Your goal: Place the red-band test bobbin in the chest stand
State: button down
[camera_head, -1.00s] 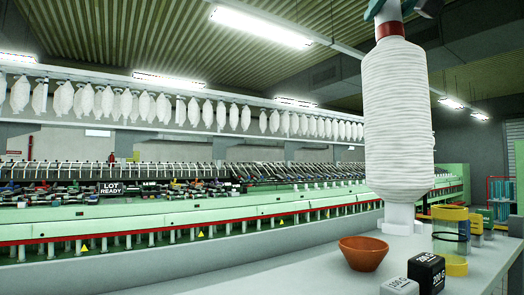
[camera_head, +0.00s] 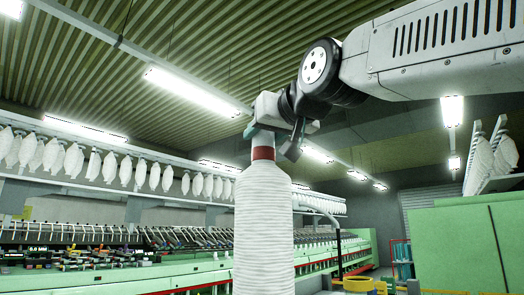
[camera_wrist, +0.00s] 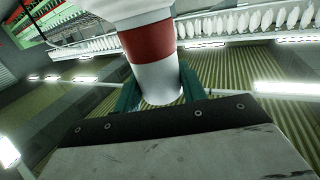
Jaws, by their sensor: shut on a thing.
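The test bobbin (camera_head: 263,225) is a tall white wound bobbin with a red band near its top. It hangs upright in the middle of the head view, and its lower end is cut off by the picture edge. My gripper (camera_head: 265,138) is shut on the bare top end of the bobbin, just above the red band. In the wrist view the red band (camera_wrist: 147,42) and white tube end show between the green fingers of my gripper (camera_wrist: 160,92). I cannot make out the chest stand in these views.
A long green spinning frame (camera_head: 130,275) runs along the left and back, with rows of white bobbins (camera_head: 100,165) hanging above it. A green cabinet (camera_head: 470,245) stands at the right. Yellow-rimmed items (camera_head: 358,285) show at the bottom edge.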

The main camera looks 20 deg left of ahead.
aim_at(269, 144)
jog(key=shift+f, duration=1.45)
jog(key=c, duration=0.8)
grip_release()
jog(key=shift+f, duration=0.2)
jog(key=shift+s+r, duration=0.1)
jog(key=shift+r, duration=0.05)
jog(key=v, duration=1.2)
